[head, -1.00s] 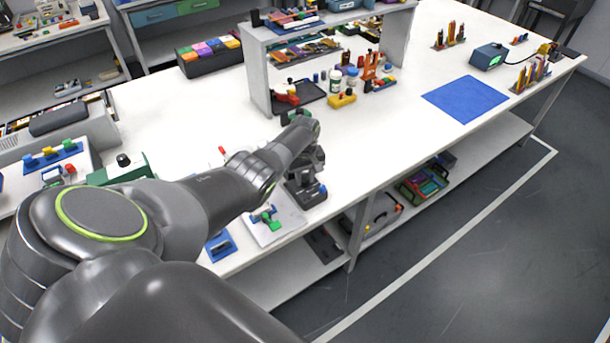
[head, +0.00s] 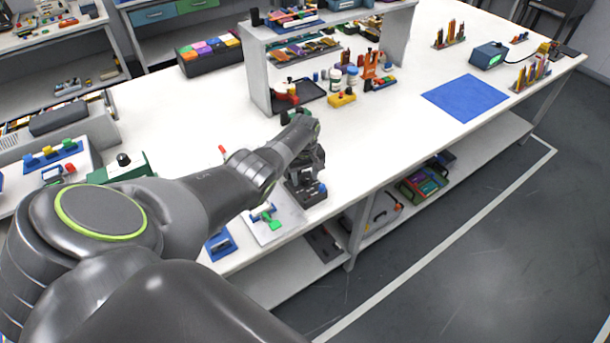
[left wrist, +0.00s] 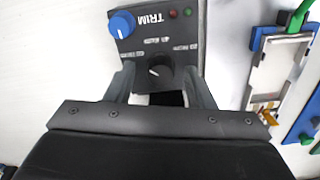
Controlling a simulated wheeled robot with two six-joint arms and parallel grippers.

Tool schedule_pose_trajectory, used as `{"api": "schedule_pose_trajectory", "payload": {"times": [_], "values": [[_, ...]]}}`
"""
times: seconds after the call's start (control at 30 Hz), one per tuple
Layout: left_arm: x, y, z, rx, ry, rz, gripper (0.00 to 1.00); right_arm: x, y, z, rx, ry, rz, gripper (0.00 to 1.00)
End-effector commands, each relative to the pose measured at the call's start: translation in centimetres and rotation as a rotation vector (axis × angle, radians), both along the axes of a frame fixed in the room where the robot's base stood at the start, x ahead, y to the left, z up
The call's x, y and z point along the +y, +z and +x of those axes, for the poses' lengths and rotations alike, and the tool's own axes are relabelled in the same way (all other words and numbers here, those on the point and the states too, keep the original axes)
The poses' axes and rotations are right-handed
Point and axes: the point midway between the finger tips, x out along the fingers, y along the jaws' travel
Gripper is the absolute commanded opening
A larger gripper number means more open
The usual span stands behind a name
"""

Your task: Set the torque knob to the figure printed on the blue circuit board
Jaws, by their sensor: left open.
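The dark control box (head: 309,194) stands near the bench's front edge, below my left gripper, which partly covers it. In the left wrist view the box (left wrist: 184,35) carries a blue knob (left wrist: 122,24) beside upside-down "TRIM" lettering, and a black knob (left wrist: 160,68) with a pale pointer mark. Small print around the black knob is too blurred to read. My left gripper (left wrist: 161,80) is open, its fingers on either side of the black knob, with gaps visible. I cannot make out a blue circuit board with a readable figure. My right gripper is not in view.
A white plate with a green-handled clamp (head: 271,222) lies just left of the box; a blue piece (head: 220,245) lies beyond it. A shelf unit (head: 257,75) stands behind. A blue mat (head: 465,98) lies to the right, with bare bench between.

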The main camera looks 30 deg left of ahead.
Motion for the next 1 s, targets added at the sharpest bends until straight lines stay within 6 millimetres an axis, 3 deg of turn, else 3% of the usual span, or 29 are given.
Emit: {"api": "schedule_pose_trajectory", "payload": {"times": [0.27,0.6,1.0], "values": [[0.0,1.4,0.0,-0.001,0.000,-0.001,0.49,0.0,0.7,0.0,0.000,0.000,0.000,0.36],[0.1,6.3,0.0,-0.003,0.000,0.002,0.49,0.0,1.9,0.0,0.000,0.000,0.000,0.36],[0.0,13.4,0.1,-0.004,0.000,0.001,0.49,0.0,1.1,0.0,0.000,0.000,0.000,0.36]]}}
